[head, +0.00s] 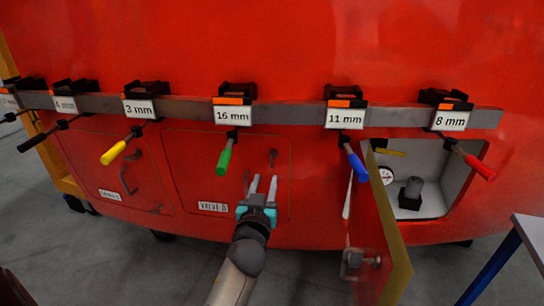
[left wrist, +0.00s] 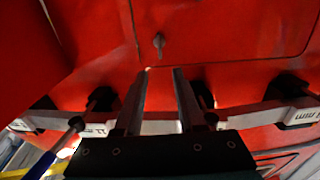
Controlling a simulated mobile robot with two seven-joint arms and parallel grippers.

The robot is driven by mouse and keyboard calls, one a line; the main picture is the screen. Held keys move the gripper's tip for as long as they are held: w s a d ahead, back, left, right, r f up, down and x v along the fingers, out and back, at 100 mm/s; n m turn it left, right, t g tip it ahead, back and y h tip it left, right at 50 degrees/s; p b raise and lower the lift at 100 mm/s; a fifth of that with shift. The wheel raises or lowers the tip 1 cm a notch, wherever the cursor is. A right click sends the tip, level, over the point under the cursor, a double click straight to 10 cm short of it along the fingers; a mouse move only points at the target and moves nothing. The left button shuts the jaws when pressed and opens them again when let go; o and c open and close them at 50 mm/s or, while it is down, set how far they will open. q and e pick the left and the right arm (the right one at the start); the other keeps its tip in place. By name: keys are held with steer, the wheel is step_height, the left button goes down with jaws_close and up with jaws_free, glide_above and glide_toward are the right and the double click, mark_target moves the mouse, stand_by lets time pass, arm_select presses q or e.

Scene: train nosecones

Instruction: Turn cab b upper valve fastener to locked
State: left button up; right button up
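The red Valve B panel (head: 205,170) is closed, with its label at the lower left. Its upper fastener (head: 273,157) is a small dark grey latch near the panel's upper right. It also shows in the left wrist view as a small grey knob (left wrist: 158,43) ahead of the fingertips. My left gripper (head: 264,180) is just below the fastener and apart from it. Its two fingers (left wrist: 160,72) are spread with nothing between them, so it is open. A grey handle (head: 247,180) shows partly beside the fingers. My right gripper is not in view.
A grey rail (head: 290,115) with sized tools runs above the panel; the green-handled tool (head: 224,158) hangs left of the fastener and the blue-handled tool (head: 356,166) right. An open door (head: 380,240) juts out at the right, beside a compartment with a gauge (head: 386,175).

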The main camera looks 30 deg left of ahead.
mark_target(271, 159)
arm_select(q)
steer(key=b+x, duration=0.1)
steer(key=x, duration=0.9)
steer(key=shift+w+a+f, duration=0.1)
steer(key=shift+w+a, duration=0.05)
steer(key=shift+w, duration=0.2)
steer(key=shift+w+a+b, duration=0.3)
steer(key=shift+w+b, duration=0.05)
steer(key=shift+w, duration=0.3)
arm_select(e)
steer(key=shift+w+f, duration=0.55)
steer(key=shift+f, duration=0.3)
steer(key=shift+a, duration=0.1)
arm_select(q)
jaws_close()
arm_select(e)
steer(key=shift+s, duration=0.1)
